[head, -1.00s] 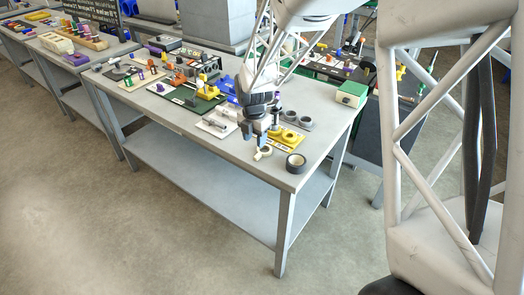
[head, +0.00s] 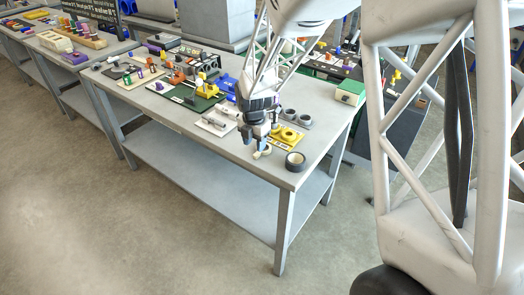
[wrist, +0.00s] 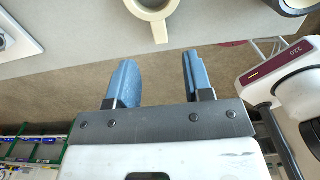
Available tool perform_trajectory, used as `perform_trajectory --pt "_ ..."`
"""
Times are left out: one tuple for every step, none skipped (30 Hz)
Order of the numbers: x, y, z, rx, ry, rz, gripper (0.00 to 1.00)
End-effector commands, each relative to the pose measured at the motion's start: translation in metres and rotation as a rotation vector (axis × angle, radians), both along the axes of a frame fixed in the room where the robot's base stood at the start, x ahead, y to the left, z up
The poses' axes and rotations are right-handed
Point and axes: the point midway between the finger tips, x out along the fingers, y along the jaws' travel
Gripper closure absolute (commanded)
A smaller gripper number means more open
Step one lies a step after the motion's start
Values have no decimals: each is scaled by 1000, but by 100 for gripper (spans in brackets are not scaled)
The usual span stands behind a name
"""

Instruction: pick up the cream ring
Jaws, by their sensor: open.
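The cream ring (wrist: 152,8) lies on the workbench near its front edge, with a short tab that points toward my gripper in the wrist view. It also shows in the head view (head: 263,152), small and partly beside the fingers. My gripper (wrist: 155,82) is open with two blue fingers and nothing between them. In the wrist view the ring is just beyond the fingertips, apart from them, and its top is cut off by the frame. In the head view my gripper (head: 254,143) hangs close above and left of the ring.
A dark tape roll (head: 295,161) lies right of the ring near the bench corner. A yellow plate with round parts (head: 287,136) and grey rings (head: 298,118) lie behind. A white tray (head: 216,122) is at left. The bench front edge (wrist: 60,61) is close.

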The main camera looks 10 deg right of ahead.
Motion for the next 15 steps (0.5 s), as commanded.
perform_trajectory --pt "0 0 -3 0 1 0 53" --pt "0 -1 -4 0 1 0 53" --pt "0 -1 -7 0 1 0 53" --pt "1 -2 -10 -1 2 -1 53" --pt "1 -2 -13 0 3 -1 53" --pt "1 -3 -17 -1 4 -1 53" --pt "1 -4 -20 -1 4 -1 53" --pt "2 -4 -24 -1 4 -1 53" --pt "2 -5 -28 0 3 -1 53" --pt "3 -5 -31 0 3 -1 53" --pt "2 -5 -34 0 3 0 53" --pt "2 -5 -39 -1 4 0 53" --pt "2 -5 -42 -1 4 0 53" --pt "3 -5 -45 0 3 0 53" --pt "3 -5 -47 -1 2 0 53"
